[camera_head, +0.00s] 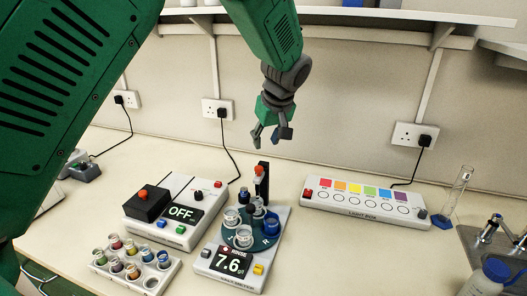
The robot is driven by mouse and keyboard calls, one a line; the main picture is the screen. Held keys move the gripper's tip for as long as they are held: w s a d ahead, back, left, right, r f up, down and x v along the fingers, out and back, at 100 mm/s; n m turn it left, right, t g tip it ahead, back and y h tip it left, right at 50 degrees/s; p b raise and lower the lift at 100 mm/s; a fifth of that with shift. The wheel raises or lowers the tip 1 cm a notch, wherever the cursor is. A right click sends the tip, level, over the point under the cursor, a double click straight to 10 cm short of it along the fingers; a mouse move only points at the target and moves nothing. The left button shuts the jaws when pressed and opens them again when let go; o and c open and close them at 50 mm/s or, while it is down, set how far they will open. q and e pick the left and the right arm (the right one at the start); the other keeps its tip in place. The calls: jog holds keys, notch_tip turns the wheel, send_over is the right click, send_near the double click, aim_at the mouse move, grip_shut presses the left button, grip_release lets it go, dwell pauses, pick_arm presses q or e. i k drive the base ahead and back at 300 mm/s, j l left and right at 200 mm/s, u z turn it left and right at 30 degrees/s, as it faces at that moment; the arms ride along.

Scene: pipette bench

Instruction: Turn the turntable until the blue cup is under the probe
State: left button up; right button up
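The turntable (259,241) is a dark teal disc on a white meter (278,262) whose display reads 7.6. It carries several pale cups and one blue cup (272,226), which sits at the disc's right side. The probe (259,185), with an orange top, stands on a black post at the back of the disc. A pale cup (258,210) is below the probe; the blue cup is to the right of and nearer than it. My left gripper (271,138) hangs above and behind the meter, clear of everything, its fingers apart and empty. My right gripper is not visible.
A white device reading OFF (182,212) stands left of the meter. A rack of coloured vials (132,266) is at front left. A light box with coloured squares (364,201) and a glass cylinder (457,192) are at right. Free bench (370,255) lies right of the meter.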

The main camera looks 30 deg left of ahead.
aim_at(261, 242)
jog(key=k, duration=1)
